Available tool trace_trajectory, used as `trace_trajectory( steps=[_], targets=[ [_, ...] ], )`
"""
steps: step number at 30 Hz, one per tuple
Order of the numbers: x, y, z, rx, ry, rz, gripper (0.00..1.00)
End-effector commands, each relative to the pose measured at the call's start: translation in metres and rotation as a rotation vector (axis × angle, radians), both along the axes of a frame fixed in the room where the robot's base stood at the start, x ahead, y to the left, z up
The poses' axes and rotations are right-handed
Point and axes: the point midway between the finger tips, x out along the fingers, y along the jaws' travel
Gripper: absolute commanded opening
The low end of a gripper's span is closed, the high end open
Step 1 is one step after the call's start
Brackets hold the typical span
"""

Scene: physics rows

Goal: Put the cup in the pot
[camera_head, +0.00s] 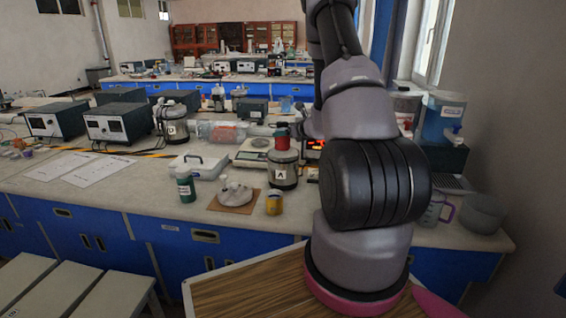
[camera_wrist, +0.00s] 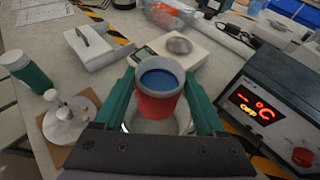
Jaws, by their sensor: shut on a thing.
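The cup (camera_wrist: 158,100), red outside with a pale rim and blue inside, is upright between the green fingers of my gripper (camera_wrist: 159,80) in the wrist view. My gripper is shut on it. The cup also shows in the head view (camera_head: 282,140), right above the pot (camera_head: 284,170), a dark and metallic vessel with a white label "A". In the wrist view the pot's pale rim (camera_wrist: 187,119) shows around the cup's lower part. I cannot tell whether the cup's base is inside the pot's mouth. My arm hides part of the area to the right.
A digital scale (camera_head: 252,152) stands behind the pot. A controller with a red display (camera_wrist: 262,112) is close on the right.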

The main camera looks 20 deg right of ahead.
Motion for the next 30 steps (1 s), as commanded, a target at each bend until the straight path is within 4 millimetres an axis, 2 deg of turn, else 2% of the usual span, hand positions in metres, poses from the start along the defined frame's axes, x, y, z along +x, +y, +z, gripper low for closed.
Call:
trace_trajectory(
  steps=[1,3,11,17,30],
  targets=[
    [0.0,0.0,-0.011,0.002,0.005,0.0,0.0],
    [0.0,0.0,-0.022,0.002,0.002,-0.001,0.0],
    [0.0,0.0,-0.044,0.001,0.002,0.0,0.0],
    [0.0,0.001,-0.072,0.001,0.002,0.001,0.0],
    [0.0,0.001,-0.079,0.0,0.0,0.0,0.0]
  ],
)
